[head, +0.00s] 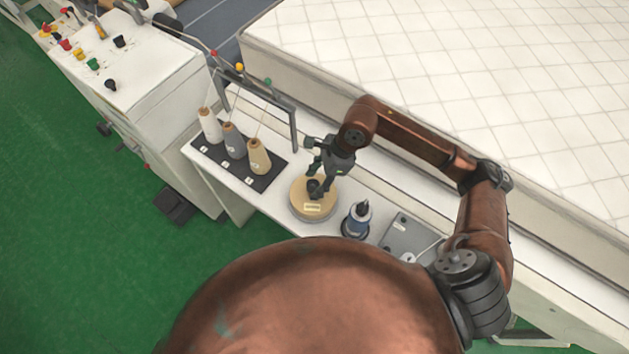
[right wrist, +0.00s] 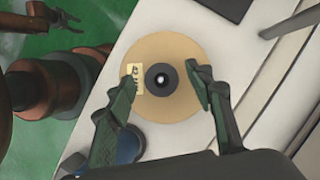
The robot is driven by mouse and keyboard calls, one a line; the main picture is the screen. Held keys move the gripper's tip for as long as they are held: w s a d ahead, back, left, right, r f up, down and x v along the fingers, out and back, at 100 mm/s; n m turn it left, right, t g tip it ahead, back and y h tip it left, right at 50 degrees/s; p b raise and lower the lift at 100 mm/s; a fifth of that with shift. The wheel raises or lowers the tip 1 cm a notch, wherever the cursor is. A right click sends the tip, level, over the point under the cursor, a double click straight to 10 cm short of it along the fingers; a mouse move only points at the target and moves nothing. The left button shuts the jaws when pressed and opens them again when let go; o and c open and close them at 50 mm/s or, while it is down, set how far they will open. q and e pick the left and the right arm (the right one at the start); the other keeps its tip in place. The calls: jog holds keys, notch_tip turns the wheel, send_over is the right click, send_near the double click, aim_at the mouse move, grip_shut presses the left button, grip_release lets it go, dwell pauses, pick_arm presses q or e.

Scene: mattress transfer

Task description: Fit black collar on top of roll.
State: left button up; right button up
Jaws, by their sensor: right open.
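The roll (head: 301,208) is a tan disc with a pale label, lying flat on the white bench. The black collar (head: 313,187) sits at the middle of its top. In the right wrist view the collar (right wrist: 150,77) is a dark ring with a pale centre, near the middle of the roll (right wrist: 185,52). My right gripper (head: 320,184) is over the roll, its fingers open and apart on either side of the collar in the right wrist view, with nothing between them. What looks like my left gripper (right wrist: 68,20) shows small at the top left of the right wrist view, its jaws unclear.
Several thread cones (head: 233,142) stand on a black tray (head: 263,180) left of the roll. A blue and dark spool (head: 356,220) and a grey plate (head: 402,232) are to the right. A metal frame (head: 293,125) and the quilted mattress (head: 480,70) are behind.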

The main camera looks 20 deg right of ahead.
jog(key=v, duration=1.2)
jog(key=shift+a, duration=0.15)
dwell(0.3)
